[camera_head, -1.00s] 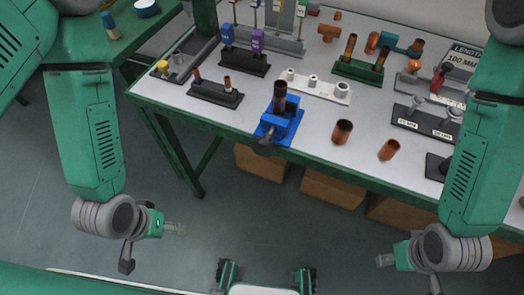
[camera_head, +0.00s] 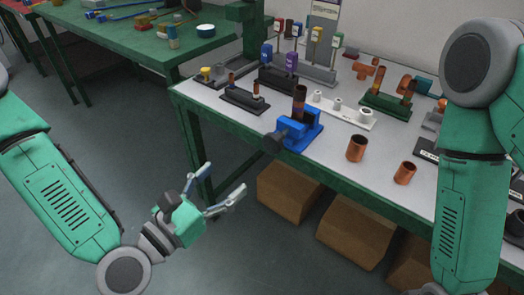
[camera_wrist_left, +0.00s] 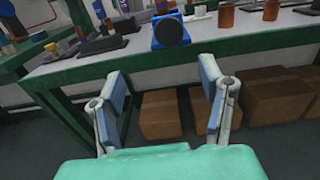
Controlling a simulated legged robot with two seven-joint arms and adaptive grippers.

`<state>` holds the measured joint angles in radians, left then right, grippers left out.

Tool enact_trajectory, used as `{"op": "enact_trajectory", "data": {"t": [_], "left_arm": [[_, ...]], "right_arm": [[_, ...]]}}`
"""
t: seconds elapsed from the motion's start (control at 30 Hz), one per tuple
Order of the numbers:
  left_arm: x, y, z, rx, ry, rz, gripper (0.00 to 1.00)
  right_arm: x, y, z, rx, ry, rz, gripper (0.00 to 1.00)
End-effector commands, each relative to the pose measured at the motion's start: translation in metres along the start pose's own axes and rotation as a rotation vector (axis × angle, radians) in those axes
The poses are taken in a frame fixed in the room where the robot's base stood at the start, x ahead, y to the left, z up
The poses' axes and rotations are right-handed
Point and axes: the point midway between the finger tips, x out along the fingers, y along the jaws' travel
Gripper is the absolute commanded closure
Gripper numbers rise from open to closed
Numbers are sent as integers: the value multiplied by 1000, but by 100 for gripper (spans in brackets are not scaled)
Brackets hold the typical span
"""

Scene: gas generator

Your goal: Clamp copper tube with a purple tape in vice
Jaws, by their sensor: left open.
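The blue vice (camera_head: 305,133) stands at the front edge of the grey-topped bench. A copper tube (camera_head: 299,103) stands upright at its jaws; I cannot tell whether it is clamped. The vice's dark round screw end (camera_wrist_left: 171,32) faces me in the left wrist view. A black holder (camera_head: 243,98) to the left carries two small upright tubes; I cannot make out purple tape on any tube. My left gripper (camera_head: 226,177) is open and empty, in front of and below the bench edge, left of the vice. My right gripper is out of the head view.
Two loose copper pieces (camera_head: 356,148) (camera_head: 404,172) stand right of the vice. A white holder (camera_head: 340,110) and a green holder (camera_head: 386,103) with tubes stand behind. Cardboard boxes (camera_head: 290,192) sit under the bench. The floor space around my left gripper is clear.

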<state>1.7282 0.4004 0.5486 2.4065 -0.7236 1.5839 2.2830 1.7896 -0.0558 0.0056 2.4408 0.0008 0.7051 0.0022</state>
Motion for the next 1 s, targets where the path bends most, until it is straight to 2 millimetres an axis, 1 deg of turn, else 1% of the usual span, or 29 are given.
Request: {"op": "enact_trajectory", "data": {"t": [0.1, 0.23, 0.43, 0.6, 0.8, 1.0], "left_arm": [[19, -6, 2, 8, -1, -8, 37], [47, -8, 2, 12, 0, -8, 37], [88, -4, 1, 10, -1, -6, 37], [113, -2, 0, 5, -1, -6, 37], [131, -4, 0, 6, 2, -6, 37], [134, -7, 0, 7, 5, -7, 37]], "right_arm": [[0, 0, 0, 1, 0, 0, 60], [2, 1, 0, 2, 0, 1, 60], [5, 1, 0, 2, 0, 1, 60], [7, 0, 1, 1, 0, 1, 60], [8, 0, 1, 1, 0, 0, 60], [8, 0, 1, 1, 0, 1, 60]]}}
